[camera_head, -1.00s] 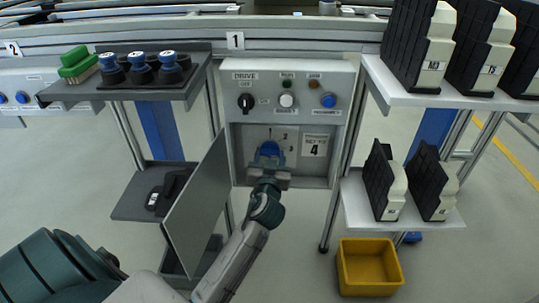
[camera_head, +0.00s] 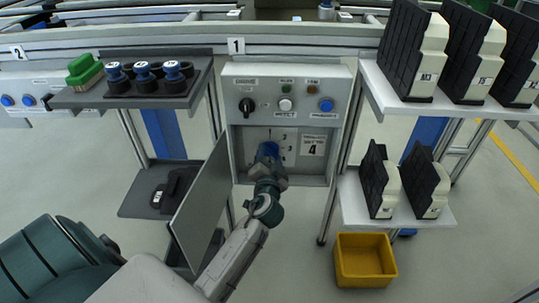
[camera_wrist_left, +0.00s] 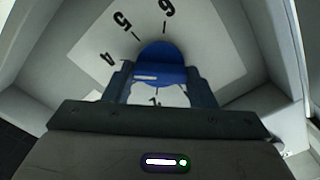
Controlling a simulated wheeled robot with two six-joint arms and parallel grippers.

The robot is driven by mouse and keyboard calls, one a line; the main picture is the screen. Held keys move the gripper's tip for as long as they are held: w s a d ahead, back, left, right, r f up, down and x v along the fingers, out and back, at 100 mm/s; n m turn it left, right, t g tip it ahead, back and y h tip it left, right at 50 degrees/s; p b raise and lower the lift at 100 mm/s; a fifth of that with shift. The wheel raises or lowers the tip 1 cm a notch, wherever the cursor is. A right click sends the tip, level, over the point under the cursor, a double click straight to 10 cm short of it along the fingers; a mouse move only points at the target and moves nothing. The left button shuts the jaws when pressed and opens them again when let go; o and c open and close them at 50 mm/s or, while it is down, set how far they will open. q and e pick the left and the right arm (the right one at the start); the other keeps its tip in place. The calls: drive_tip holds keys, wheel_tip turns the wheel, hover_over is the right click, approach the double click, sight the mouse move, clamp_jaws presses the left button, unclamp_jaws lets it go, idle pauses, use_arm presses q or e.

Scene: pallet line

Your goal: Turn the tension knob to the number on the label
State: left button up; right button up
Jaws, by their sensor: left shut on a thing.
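The blue tension knob (camera_head: 267,150) sits on a numbered dial in the open compartment of the control box. My left gripper (camera_head: 268,160) is shut on it, with a finger on each side. In the left wrist view the knob (camera_wrist_left: 162,52) shows between the fingers (camera_wrist_left: 160,85), with a white mark on its face. The dial numbers 4, 5 and 6 show around it there. Which number the knob points to I cannot tell. The label (camera_head: 313,147) right of the dial reads 4. My right gripper is out of view.
The compartment's grey door (camera_head: 201,205) hangs open left of my left forearm. Above are a black switch (camera_head: 246,106) and several buttons. Shelves with blue-topped parts (camera_head: 143,70) stand left, and black-and-white units (camera_head: 412,50) right. A yellow bin (camera_head: 364,260) stands on the floor.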

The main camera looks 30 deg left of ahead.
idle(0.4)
use_arm(q)
drive_tip(key=o, duration=1)
drive_tip(key=v, duration=1)
drive_tip(key=shift+s+d, duration=0.2)
drive_tip(key=shift+s, duration=0.15)
